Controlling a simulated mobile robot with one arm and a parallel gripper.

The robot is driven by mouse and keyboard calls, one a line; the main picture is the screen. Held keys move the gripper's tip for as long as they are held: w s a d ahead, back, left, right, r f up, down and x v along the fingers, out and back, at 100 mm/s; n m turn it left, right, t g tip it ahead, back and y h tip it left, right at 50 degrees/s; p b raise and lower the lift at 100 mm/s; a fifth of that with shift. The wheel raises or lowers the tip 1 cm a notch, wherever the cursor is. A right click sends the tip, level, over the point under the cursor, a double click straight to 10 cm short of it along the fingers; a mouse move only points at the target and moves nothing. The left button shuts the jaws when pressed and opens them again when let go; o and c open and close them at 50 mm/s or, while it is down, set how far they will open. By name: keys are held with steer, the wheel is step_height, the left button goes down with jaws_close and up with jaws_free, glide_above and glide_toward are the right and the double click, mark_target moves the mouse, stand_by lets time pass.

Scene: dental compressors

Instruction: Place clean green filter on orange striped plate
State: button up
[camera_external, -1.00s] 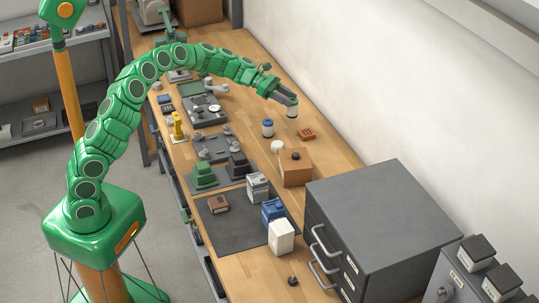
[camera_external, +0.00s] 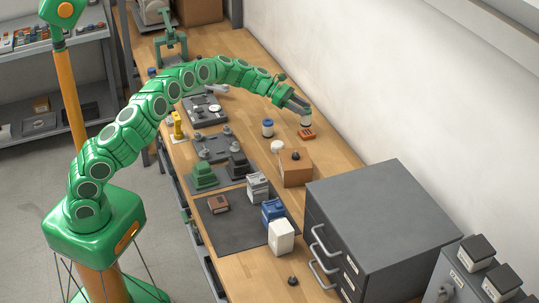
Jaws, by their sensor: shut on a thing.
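My gripper (camera_external: 302,112), at the end of the green arm, is shut on a small pale cylinder (camera_external: 305,122), probably the filter. It looks whitish; I cannot make out any green on it. The small orange plate (camera_external: 307,134) with darker marks lies on the wooden bench near the wall. The cylinder is over the back part of the plate in the picture and hides some of it. I cannot tell whether the cylinder touches the plate or hangs just above it.
A blue-and-white jar (camera_external: 267,128) stands left of the plate. A white round piece (camera_external: 277,146) and a cardboard-brown box (camera_external: 296,167) stand nearer the camera. A grey drawer cabinet (camera_external: 383,215) fills the front right. Bare bench lies around the plate.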

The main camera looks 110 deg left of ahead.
steer(key=shift+w+a+f, duration=0.15)
steer(key=shift+a+f, duration=0.05)
steer(key=shift+a+f, duration=0.1)
steer(key=shift+f, duration=1.55)
steer(key=shift+f, duration=0.1)
steer(key=o, duration=1)
steer(key=shift+o, duration=0.2)
steer(key=shift+s+r, duration=0.2)
steer(key=shift+r, duration=0.05)
steer(key=v, duration=1.1)
steer(key=shift+s, duration=0.2)
